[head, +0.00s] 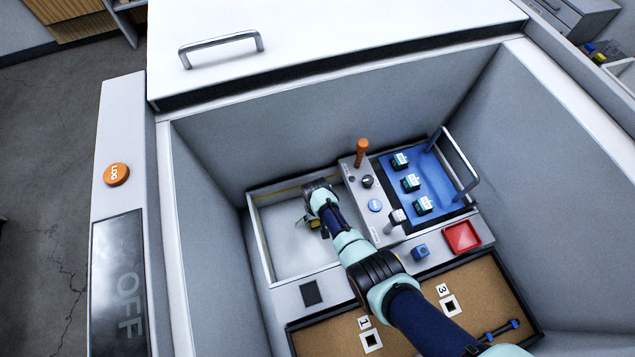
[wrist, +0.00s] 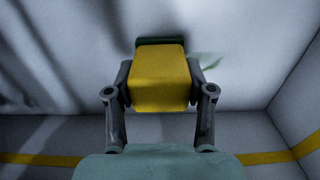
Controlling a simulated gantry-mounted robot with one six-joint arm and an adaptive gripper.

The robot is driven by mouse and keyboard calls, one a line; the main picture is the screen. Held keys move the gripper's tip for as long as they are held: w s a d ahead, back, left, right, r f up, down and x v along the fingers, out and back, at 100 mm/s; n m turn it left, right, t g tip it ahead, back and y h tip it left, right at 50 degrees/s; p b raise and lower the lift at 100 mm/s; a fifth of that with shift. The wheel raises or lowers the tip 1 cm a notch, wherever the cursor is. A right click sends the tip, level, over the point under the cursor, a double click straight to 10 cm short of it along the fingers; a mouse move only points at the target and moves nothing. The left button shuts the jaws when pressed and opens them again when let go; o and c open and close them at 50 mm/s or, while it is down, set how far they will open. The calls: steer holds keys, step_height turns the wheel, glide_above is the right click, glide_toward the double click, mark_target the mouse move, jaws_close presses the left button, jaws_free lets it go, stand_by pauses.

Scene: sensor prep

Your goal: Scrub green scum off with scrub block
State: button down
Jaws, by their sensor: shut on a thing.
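My gripper (head: 316,218) is inside the white-floored basin (head: 285,262) at the left of the work bay. It is shut on the scrub block (wrist: 159,82), a yellow block with a dark green pad on its far side. In the wrist view my gripper (wrist: 160,85) has a finger on each side of the block. The pad faces the pale basin floor; I cannot tell whether it touches. A faint smear of green scum (wrist: 210,62) shows just right of the block. The block and my gripper hide the floor behind them.
A yellow line (wrist: 30,159) runs along the basin wall. Right of the basin stand a panel with an orange-handled lever (head: 362,148) and a blue tray (head: 430,172) with several small teal-and-black parts. A red tray (head: 462,237) and a cork board (head: 480,290) lie nearer.

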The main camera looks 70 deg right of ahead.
steer(key=shift+w+a+f, duration=0.1)
steer(key=shift+w+a+r, duration=0.2)
steer(key=shift+w+a, duration=0.25)
steer(key=shift+w, duration=0.35)
steer(key=shift+w+a, duration=0.1)
steer(key=shift+w, duration=0.25)
steer(key=shift+f+b, duration=0.15)
steer(key=shift+b, duration=0.15)
steer(key=shift+w+d+f, duration=0.1)
steer(key=shift+w+d, duration=0.1)
steer(key=shift+d, duration=0.15)
steer(key=shift+w+d, duration=0.1)
steer(key=shift+d, duration=0.05)
steer(key=shift+w+d+r, duration=0.3)
steer(key=shift+w+d, duration=0.2)
steer(key=shift+d, duration=0.2)
steer(key=shift+a, duration=0.1)
